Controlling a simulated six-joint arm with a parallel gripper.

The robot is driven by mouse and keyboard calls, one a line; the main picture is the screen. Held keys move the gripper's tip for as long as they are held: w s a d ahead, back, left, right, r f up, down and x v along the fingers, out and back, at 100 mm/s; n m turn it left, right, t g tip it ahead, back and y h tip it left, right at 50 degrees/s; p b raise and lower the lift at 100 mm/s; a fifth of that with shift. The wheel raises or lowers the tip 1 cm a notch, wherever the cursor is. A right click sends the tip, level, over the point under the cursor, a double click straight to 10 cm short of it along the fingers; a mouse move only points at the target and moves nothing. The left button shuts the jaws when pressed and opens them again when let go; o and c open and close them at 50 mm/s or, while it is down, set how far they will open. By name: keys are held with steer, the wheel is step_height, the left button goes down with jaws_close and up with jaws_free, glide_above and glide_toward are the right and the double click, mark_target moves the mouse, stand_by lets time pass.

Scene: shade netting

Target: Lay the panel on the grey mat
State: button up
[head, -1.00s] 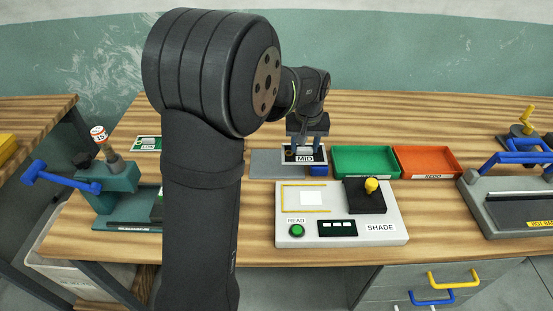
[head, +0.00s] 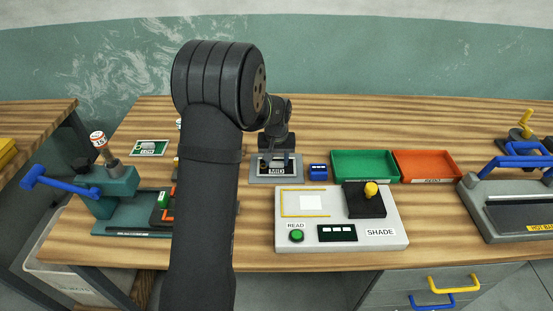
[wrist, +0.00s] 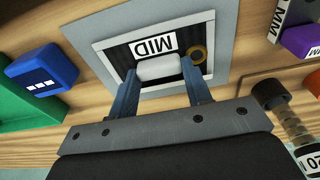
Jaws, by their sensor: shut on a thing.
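The panel (head: 263,172) is a small dark rectangle with a pale frame and a white MID label. In the wrist view the panel (wrist: 118,53) also shows a brass ring near one corner. The grey mat (head: 255,180) lies under it, and its border (wrist: 222,30) shows around the panel in the wrist view. My gripper (wrist: 159,69) is shut on a pale tab on the panel, with its blue-grey fingers either side. In the head view my gripper (head: 276,155) is over the mat. I cannot tell whether the panel touches the mat.
A blue block (head: 318,171) stands just right of the mat. Green (head: 364,168) and orange (head: 428,167) trays lie farther right. The white SHADE reader (head: 350,240) is in front. A teal press (head: 108,190) stands left. My arm hides part of the bench.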

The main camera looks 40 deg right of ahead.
mark_target(277, 162)
steer(key=shift+f, duration=0.1)
steer(key=o, duration=1)
steer(key=shift+o, duration=0.2)
step_height(277, 162, up, 12)
steer(key=s+a, duration=0.1)
steer(key=f, duration=0.8)
steer(key=w+d+f, duration=0.1)
steer(key=f, duration=0.3)
steer(key=shift+f, duration=0.15)
step_height(277, 162, up, 3)
steer(key=shift+f, duration=0.15)
steer(key=shift+r, duration=0.6)
